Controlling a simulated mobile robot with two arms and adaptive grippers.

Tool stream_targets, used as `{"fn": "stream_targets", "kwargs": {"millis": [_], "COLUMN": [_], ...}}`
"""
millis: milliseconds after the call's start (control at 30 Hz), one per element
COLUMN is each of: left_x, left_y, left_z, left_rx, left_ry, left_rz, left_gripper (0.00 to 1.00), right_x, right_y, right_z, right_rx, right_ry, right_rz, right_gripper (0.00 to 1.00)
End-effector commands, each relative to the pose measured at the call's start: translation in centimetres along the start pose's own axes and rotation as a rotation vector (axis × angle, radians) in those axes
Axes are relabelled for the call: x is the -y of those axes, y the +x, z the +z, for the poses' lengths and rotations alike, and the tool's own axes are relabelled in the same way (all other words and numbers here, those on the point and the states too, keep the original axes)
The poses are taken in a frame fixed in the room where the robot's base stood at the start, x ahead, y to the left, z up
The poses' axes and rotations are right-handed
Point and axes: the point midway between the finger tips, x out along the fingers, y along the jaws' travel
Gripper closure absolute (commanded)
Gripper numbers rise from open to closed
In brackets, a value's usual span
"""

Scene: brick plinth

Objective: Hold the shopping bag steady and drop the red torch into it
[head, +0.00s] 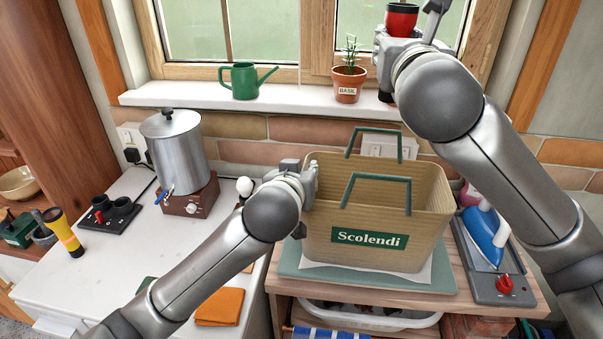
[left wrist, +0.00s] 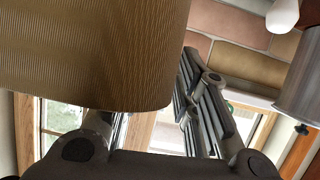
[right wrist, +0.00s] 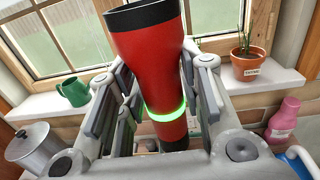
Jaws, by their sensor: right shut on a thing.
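The tan shopping bag (head: 370,258), labelled "Scolendi" with green handles, stands upright with its top open. My left gripper (head: 308,178) is at the bag's left side near the rim. In the left wrist view the bag (left wrist: 85,50) covers much of the upper left; one finger of the left gripper (left wrist: 170,95) shows apart from it, the other is mostly hidden. My right gripper (head: 398,45) is shut on the red torch (head: 401,18), high above and behind the bag. The right wrist view shows the red torch (right wrist: 150,60) upright between the fingers of the right gripper (right wrist: 160,100).
The bag stands on a grey-green board (head: 290,270). A blue iron (head: 484,238) is to its right. A steel pot (head: 177,150) and a yellow-black torch (head: 63,232) are on the left worktop.

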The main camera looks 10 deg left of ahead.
Motion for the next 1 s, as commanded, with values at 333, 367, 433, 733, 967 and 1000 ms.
{"fn": "stream_targets", "kwargs": {"millis": [333,367,433,733,967,1000], "left_x": [0.0,0.0,0.0,0.0,0.0,0.0], "left_y": [0.5,0.5,0.5,0.5,0.5,0.5], "left_z": [0.0,0.0,0.0,0.0,0.0,0.0], "left_rx": [-0.001,-0.001,-0.001,-0.001,-0.001,-0.001], "left_ry": [-0.001,-0.001,-0.001,-0.001,-0.001,-0.001], "left_rz": [0.000,0.000,0.000,0.000,0.000,0.000], "left_gripper": [0.71,0.71,0.79,1.00,1.00,1.00], "right_x": [0.0,0.0,0.0,0.0,0.3,0.6], "right_y": [0.0,0.0,0.0,0.0,0.0,0.0], "right_z": [0.1,0.1,0.1,0.1,-0.7,-1.2], "right_rx": [0.002,0.002,0.002,0.002,-0.001,-0.003], "right_ry": [0.000,0.000,0.000,0.000,0.001,0.002], "right_rz": [0.000,0.000,0.000,0.000,0.000,0.000], "right_gripper": [0.95,0.95,0.95,0.95,0.95,0.95]}}
